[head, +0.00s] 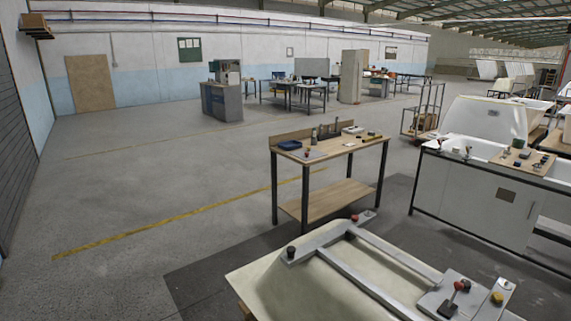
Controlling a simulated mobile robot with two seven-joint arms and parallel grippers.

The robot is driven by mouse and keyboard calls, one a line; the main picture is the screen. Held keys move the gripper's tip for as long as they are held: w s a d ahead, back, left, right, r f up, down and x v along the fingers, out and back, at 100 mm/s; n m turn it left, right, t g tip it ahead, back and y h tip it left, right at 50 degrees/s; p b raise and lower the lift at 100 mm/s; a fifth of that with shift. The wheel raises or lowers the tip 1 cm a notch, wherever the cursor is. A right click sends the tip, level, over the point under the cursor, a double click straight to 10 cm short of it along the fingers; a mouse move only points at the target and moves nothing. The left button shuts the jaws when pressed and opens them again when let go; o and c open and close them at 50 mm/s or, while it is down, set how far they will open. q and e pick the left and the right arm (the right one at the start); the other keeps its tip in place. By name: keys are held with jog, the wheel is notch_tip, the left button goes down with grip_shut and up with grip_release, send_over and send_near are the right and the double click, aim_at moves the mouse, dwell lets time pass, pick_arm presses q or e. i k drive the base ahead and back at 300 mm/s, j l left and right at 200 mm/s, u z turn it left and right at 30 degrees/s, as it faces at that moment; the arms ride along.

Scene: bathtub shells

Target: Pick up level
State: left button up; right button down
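I cannot pick out a level for certain in the head view. A wooden-topped workbench (333,147) stands near the middle and holds several small items. Among them are a blue tray (289,145), a dark upright item (314,136), a pale box-like item (352,129) and small items near the right end (370,135). They are too small to tell which, if any, is the level. Neither of my grippers is in view.
A pale shell (275,287) with a grey metal frame (370,267) and knobs on it fills the lower right foreground. A white tub unit (480,185) stands at the right. Open concrete floor (150,190) lies left of the workbench.

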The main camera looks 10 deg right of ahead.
aim_at(369, 139)
jog(key=i+j+u, duration=0.55)
jog(key=i, duration=0.35)
jog(key=i+u, duration=0.35)
jog(key=i, duration=1.2)
jog(key=i+z, duration=0.15)
jog(key=i, duration=0.35)
jog(key=i+j+z, duration=0.1)
jog(key=i, duration=0.45)
jog(key=i+j+z, duration=0.15)
jog(key=i, duration=0.35)
jog(key=i+l+z, duration=0.1)
jog(key=i+z, duration=0.75)
jog(key=i+j+z, duration=0.1)
jog(key=i+z, duration=0.3)
jog(key=i+l+z, duration=0.15)
jog(key=i+z, duration=0.9)
jog(key=z, duration=0.15)
jog(key=i+l+z, duration=0.1)
jog(key=i, duration=0.35)
jog(key=i+l, duration=0.3)
jog(key=i, duration=0.15)
jog(key=i+l+z, duration=0.15)
jog(key=i, duration=0.3)
jog(key=i+l+u, duration=0.1)
jog(key=l+u, duration=0.1)
jog(key=u, duration=0.65)
jog(key=i+l, duration=0.05)
